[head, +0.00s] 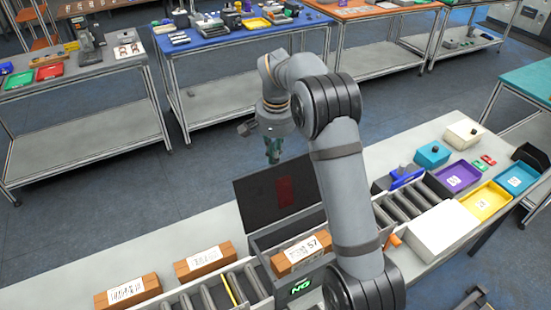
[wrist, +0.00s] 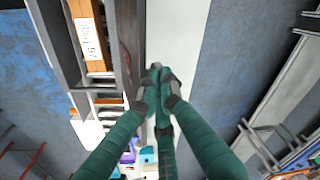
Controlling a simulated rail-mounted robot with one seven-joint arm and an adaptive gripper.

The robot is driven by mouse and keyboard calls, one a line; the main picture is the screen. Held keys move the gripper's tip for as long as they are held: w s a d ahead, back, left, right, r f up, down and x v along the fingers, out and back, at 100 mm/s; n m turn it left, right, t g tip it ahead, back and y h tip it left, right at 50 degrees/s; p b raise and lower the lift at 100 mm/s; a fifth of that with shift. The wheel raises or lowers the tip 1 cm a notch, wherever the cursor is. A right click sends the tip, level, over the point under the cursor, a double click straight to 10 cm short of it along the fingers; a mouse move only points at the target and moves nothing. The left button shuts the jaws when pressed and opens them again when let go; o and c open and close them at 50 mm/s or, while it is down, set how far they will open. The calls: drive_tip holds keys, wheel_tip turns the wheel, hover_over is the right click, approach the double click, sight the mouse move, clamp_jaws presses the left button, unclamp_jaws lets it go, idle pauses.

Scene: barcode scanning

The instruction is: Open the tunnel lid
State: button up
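The tunnel (head: 300,285) is a dark box with a green "NG" display on its front, set in the roller conveyor. Its lid (head: 262,200), a dark panel with a dim red rectangle, stands raised at the back, so the inside shows. A brown labelled package (head: 300,253) lies inside. My gripper (head: 273,155) is above and behind the lid, apart from it in the head view. In the wrist view the teal fingertips (wrist: 158,80) are together with nothing seen between them. The lid's edge (wrist: 127,60) runs just left of them. My arm hides the tunnel's right side.
Two brown labelled packages (head: 204,260) (head: 127,291) lie left of the tunnel by the conveyor rollers (head: 215,295). Right of my arm are more rollers (head: 408,203), a white box (head: 440,231) and coloured trays (head: 485,199). Bare table strip (head: 130,250) lies behind the packages.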

sight(279, 166)
drive_tip(key=o, duration=0.6)
drive_tip(key=shift+g, duration=0.6)
drive_tip(key=f, duration=0.1)
drive_tip(key=s+d+f, duration=0.1)
drive_tip(key=s+f, duration=0.1)
drive_tip(key=shift+d+f, duration=0.15)
drive_tip(key=shift+d, duration=0.15)
drive_tip(key=shift+w+d+f, duration=0.1)
drive_tip(key=shift+w, duration=0.35)
drive_tip(key=shift+s+a+r, duration=0.25)
drive_tip(key=shift+s+r, duration=0.05)
drive_tip(key=shift+w, duration=0.15)
wheel_tip(279, 166, up, 12)
drive_tip(key=shift+r, duration=0.1)
drive_tip(key=shift+w, duration=0.1)
